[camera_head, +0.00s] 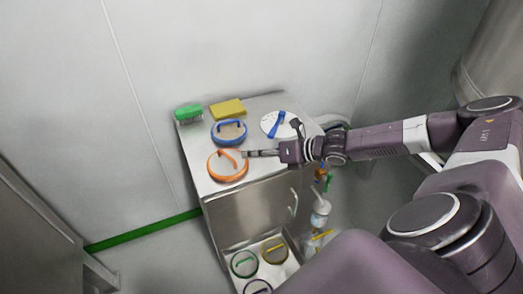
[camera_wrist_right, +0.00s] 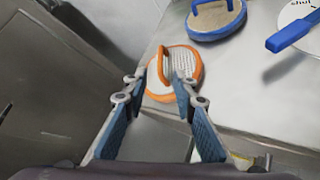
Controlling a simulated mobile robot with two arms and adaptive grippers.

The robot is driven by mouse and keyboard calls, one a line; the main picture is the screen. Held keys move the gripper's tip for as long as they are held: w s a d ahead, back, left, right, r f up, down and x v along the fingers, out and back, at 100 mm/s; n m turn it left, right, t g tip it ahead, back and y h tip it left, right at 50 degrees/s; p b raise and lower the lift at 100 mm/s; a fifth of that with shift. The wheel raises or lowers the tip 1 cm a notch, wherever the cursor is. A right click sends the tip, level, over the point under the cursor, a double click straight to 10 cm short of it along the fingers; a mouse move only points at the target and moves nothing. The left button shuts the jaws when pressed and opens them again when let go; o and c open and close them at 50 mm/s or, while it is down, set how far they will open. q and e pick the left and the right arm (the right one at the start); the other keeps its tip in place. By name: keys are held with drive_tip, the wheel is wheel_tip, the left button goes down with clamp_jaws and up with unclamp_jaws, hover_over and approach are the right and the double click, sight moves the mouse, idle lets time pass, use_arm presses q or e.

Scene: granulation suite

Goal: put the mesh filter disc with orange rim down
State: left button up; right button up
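The mesh filter disc with orange rim (camera_head: 226,177) lies on the steel cabinet top (camera_head: 203,184), near its front left corner. In the right wrist view the disc (camera_wrist_right: 187,65) shows pale mesh and an upright orange loop handle. My right gripper (camera_head: 247,153) reaches in from the right beside the disc. In the right wrist view its two blue fingers (camera_wrist_right: 156,80) are apart, with nothing held between them. The handle stands just beyond the fingertips, and the right finger overlaps part of the disc in the picture. My left gripper is not in view.
A blue-rimmed disc (camera_head: 229,139) sits just behind. A yellow sponge (camera_head: 228,108), green brush (camera_head: 189,113) and white round plate with a blue-handled tool (camera_head: 276,125) are also on top. Below, an open drawer holds more rimmed discs (camera_head: 275,251). Bottles (camera_head: 320,214) stand to the right.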

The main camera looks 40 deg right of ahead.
drive_tip(key=shift+b+v, duration=0.3)
drive_tip(key=shift+v, duration=1.15)
